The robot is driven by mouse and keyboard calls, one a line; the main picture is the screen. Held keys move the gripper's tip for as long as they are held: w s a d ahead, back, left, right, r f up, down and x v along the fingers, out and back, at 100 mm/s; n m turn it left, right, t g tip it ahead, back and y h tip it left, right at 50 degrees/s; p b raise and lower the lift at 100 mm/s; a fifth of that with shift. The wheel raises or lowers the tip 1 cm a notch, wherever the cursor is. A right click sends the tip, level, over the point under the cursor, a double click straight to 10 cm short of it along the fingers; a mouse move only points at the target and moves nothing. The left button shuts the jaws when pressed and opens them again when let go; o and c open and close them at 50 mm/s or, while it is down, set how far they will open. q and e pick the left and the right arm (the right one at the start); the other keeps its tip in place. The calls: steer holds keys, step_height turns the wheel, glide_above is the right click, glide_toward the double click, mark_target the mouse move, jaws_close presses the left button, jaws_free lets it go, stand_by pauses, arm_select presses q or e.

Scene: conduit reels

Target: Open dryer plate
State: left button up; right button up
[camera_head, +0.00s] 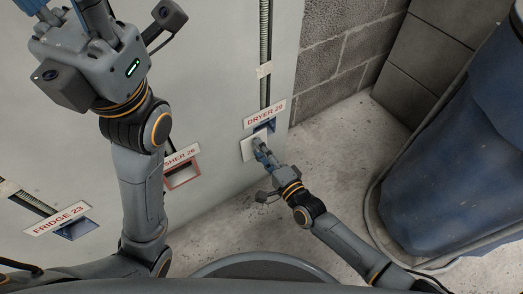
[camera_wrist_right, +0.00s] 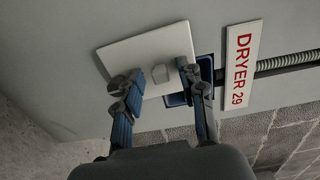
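The white dryer plate (camera_head: 246,149) is on the grey wall below the red-lettered DRYER 29 label (camera_head: 264,113). In the right wrist view the plate (camera_wrist_right: 135,50) has a small raised knob (camera_wrist_right: 160,74) and sits beside a blue recess (camera_wrist_right: 177,99), part of which is exposed. My right gripper (camera_head: 261,147) is at the plate. In the wrist view its fingers (camera_wrist_right: 157,88) are apart, one on each side of the knob, with gaps visible. Whether a finger touches the plate's edge is unclear. My left gripper (camera_head: 66,12) is raised at the top left, its fingertips cut off.
To the left are the FRIDGE 23 label (camera_head: 58,221) with a blue recess and a partly hidden label ending SHER 26 (camera_head: 181,157) over a red-framed opening. A large blue container (camera_head: 455,150) stands at right. Some concrete floor (camera_head: 340,140) is clear.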

steer(key=shift+s, duration=0.1)
steer(key=v, duration=1.2)
